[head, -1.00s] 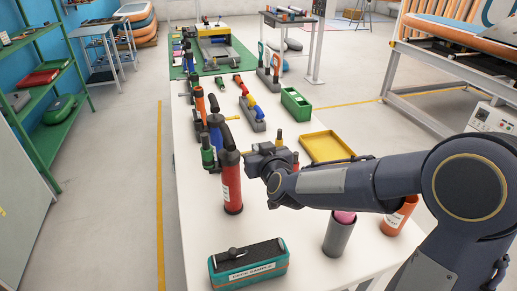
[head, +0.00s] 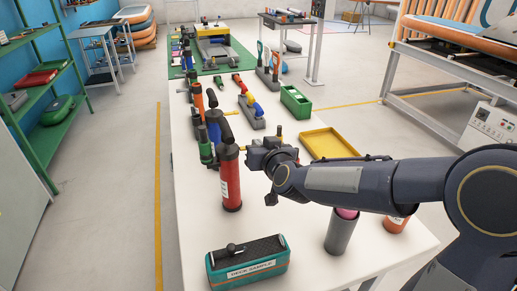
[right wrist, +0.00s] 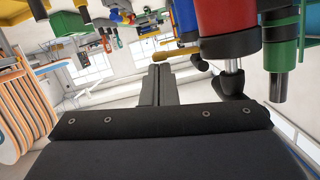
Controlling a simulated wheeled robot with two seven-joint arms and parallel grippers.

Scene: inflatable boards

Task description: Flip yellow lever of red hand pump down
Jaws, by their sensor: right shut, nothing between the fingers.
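The red hand pump (head: 231,182) stands upright on the white table, with a black top and handle and a green part beside it. In the head view the lever is a small yellow bit, mostly hard to make out beside my gripper. My right gripper (head: 248,156) is shut and empty, just right of the pump top.
A teal deck sample block (head: 248,262) lies in front of the pump. A yellow tray (head: 330,145), a green box (head: 295,101) and a grey cup (head: 341,233) stand to the right. Other pumps (head: 199,103) line the table's left side behind.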

